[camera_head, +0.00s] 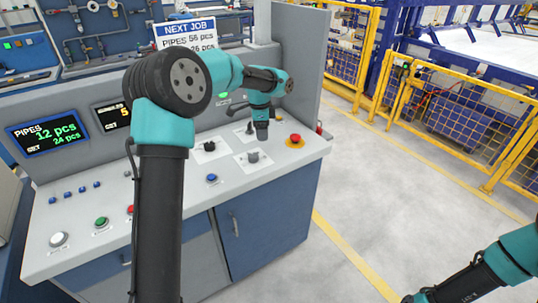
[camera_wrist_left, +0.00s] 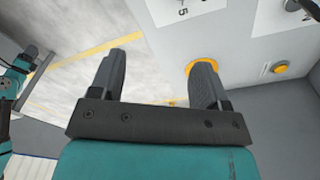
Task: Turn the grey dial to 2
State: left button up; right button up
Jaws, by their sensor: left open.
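The grey dial (camera_head: 253,157) sits on a white label plate on the sloped top of the console, left of the red button. Its pointer setting is too small to read. In the head view, my left gripper (camera_head: 262,136) points down just above and behind the dial. In the left wrist view, my left gripper (camera_wrist_left: 162,75) is open, its fingers apart with nothing between them. A white plate (camera_wrist_left: 187,14) with a "5" mark shows at that view's top edge; the knob itself is out of that view. My right arm shows at the lower right, its gripper out of frame.
A red button (camera_head: 295,139) on a yellow ring stands close to the right; the ring (camera_wrist_left: 202,64) shows behind a finger in the wrist view. A black knob (camera_head: 209,146), a small lever (camera_head: 249,128) and a blue button (camera_head: 212,178) are nearby. Open floor lies right.

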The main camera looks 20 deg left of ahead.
pick_arm(q)
notch_tip(320, 180, up, 4)
send_over(254, 155)
jog(key=shift+a+r+n+y, duration=0.15)
jog(key=shift+n+y, duration=0.25)
notch_tip(254, 155, down, 18)
jog(key=shift+w+r, duration=0.1)
jog(key=shift+r, duration=0.15)
dwell(0.3)
jog(key=c, duration=0.9)
